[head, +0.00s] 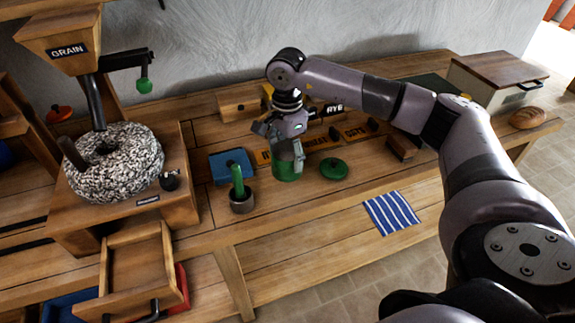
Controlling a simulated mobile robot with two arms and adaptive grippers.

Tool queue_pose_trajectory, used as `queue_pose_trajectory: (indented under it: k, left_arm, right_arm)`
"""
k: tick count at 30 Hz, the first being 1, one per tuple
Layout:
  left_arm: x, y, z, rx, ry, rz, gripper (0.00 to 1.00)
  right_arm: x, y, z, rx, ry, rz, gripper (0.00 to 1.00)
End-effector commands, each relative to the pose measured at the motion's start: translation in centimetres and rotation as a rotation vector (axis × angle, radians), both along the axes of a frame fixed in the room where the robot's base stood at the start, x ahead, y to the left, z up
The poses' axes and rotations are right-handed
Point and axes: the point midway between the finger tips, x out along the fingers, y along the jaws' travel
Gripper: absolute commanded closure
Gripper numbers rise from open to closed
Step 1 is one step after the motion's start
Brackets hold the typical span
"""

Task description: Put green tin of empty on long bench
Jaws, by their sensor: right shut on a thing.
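The green tin (286,172) is at the middle of the wooden worktop, with its upper part covered by my gripper. My right gripper (287,152) comes down from above and is shut on the tin. I cannot tell whether the tin touches the wood. A round green lid (334,168) with a knob lies on the worktop just right of the tin. A long wooden bench surface (310,255) runs along the front, lower than the worktop. My left gripper is not in view.
A blue striped cloth (391,213) lies in front. The grain mill (115,165) and its open drawer (138,262) are left. Bread (527,118) lies far right.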

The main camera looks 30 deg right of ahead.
Motion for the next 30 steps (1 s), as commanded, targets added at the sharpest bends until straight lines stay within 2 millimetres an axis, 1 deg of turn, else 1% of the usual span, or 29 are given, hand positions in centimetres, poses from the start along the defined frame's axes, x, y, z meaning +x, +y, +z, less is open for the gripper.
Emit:
queue_pose_trajectory:
  k: [5,9,12,15,21,25,26,30]
  left_arm:
    - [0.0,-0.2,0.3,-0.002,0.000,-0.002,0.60]
    - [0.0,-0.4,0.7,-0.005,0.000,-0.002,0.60]
    - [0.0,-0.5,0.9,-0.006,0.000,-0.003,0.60]
    - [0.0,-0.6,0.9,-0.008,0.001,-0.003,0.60]
    - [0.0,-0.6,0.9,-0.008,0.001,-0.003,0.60]
    - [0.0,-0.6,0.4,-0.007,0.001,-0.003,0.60]
    - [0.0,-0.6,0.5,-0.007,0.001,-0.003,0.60]
    - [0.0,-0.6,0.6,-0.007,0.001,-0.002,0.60]
  right_arm:
    - [0.0,0.0,-1.4,0.000,0.002,-0.001,0.71]
    - [0.0,0.0,-3.6,0.000,0.003,-0.002,0.71]
    - [0.0,0.0,-4.8,0.000,0.001,-0.002,0.71]
    - [0.0,0.0,-5.2,0.000,0.000,-0.002,0.71]
    - [0.0,0.0,-5.2,0.000,-0.001,-0.001,0.71]
    - [0.0,0.0,-5.7,0.000,-0.001,-0.001,0.71]
    - [0.0,0.0,-5.6,0.000,0.000,-0.001,0.34]
    - [0.0,0.0,-5.6,0.000,0.000,-0.001,0.25]
